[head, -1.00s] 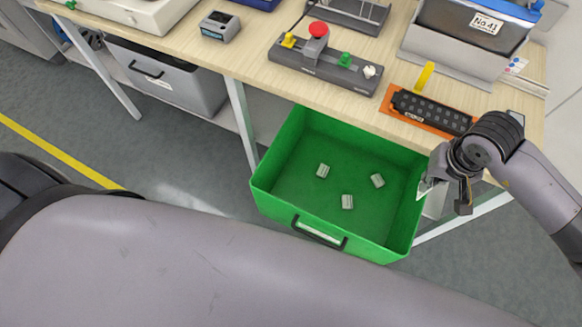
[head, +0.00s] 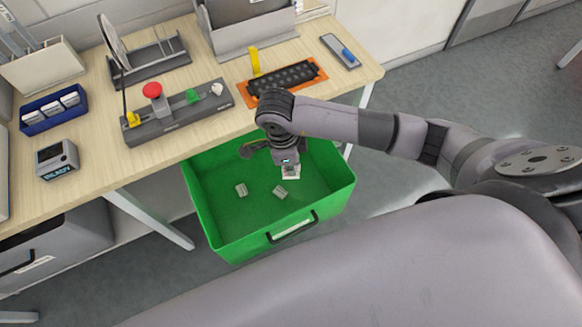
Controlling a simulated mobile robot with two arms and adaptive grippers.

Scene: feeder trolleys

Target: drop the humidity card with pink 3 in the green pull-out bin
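The green pull-out bin (head: 232,243) is open below the table's front edge. Two small pale grey pieces lie on its floor, one at left (head: 241,189) and one nearer the middle (head: 280,191). My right gripper (head: 288,167) points down over the inside of the bin. A small whitish piece (head: 291,174) shows at its tip; I cannot tell whether it is held or lies below. No pink 3 can be read on anything. The fingers are small and partly hidden by the arm. My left gripper is not in view.
The table holds a grey button station (head: 175,127), an orange tray with a black strip (head: 283,79), a blue box with white items (head: 54,110), a small grey meter (head: 58,160) and a grey plate with a blue piece (head: 341,51). A grey drawer (head: 60,250) is at lower left.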

